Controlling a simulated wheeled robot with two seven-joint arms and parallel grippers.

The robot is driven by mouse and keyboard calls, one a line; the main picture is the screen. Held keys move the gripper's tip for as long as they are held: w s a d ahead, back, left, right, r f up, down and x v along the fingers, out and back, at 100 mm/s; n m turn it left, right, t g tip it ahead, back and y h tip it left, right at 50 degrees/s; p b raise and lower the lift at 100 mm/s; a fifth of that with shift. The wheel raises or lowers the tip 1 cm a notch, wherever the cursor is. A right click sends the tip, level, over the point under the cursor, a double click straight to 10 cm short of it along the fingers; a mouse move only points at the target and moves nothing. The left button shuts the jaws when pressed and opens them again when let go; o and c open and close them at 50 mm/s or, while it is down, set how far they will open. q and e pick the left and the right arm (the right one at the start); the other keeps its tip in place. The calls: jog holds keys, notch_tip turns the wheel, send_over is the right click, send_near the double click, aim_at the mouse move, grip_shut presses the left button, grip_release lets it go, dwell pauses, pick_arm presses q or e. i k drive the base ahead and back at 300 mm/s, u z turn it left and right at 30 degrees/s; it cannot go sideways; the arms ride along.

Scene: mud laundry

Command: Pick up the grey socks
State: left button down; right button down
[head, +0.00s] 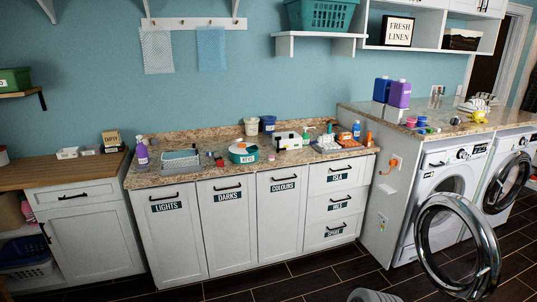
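I cannot make out the grey socks in the head view. Many small items lie on the granite counter (215,187), too small to tell apart. A grey basket or rack (181,160) stands at its left end, and its contents are not clear. Neither of my grippers is in view.
White cabinets labelled lights, darks and colours (285,225) stand below the counter. A purple bottle (142,155) and a teal tub (243,153) stand on top. At right, the front washer's round door (428,270) hangs open over the dark floor (330,270). A teal basket (320,15) sits on a shelf.

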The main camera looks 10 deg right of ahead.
aim_at(455, 120)
jog(key=i, duration=1.3)
jog(key=z, duration=2.35)
